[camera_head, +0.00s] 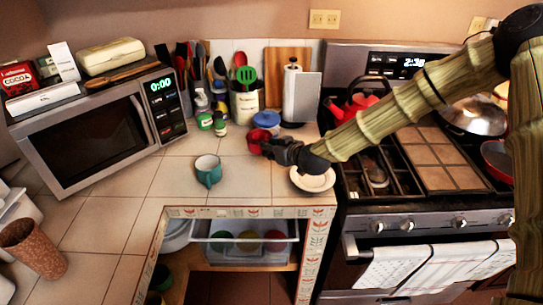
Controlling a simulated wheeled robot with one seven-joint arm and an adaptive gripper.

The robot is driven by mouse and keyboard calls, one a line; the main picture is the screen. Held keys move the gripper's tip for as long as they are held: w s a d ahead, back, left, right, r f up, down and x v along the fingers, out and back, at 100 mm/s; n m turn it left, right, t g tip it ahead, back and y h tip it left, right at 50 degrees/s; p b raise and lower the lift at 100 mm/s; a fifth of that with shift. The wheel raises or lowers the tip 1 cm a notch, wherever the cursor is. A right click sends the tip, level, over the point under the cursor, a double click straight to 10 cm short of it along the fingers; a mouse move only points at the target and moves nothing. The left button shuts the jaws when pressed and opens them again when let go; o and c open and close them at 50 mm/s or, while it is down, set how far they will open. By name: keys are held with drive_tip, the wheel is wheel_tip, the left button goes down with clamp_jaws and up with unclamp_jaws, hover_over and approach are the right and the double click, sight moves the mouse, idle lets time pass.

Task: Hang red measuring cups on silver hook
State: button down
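The red measuring cups (257,138) are at the tip of my gripper (270,147), above the tiled counter, left of the stove. My black gripper reaches in from the right and appears shut on them; its fingers hide part of the red cups. I cannot make out how many cups there are. I cannot pick out a silver hook in this view.
A teal mug (208,171) stands on the counter, and a pale saucer (312,180) lies under my forearm. A blue-lidded jar (266,120), a utensil crock (244,103) and a wooden board (289,61) stand behind. A microwave (95,135) fills the left.

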drive_tip(key=s+d+b, duration=0.1)
drive_tip(key=s+d, duration=0.1)
drive_tip(key=s, duration=0.3)
drive_tip(key=s+d+r+b, duration=0.1)
drive_tip(key=s+d, duration=0.1)
drive_tip(key=s, duration=0.3)
drive_tip(key=s+d+b, duration=0.2)
drive_tip(key=s, duration=0.2)
drive_tip(key=shift+s+r, duration=0.3)
drive_tip(key=shift+s, duration=0.1)
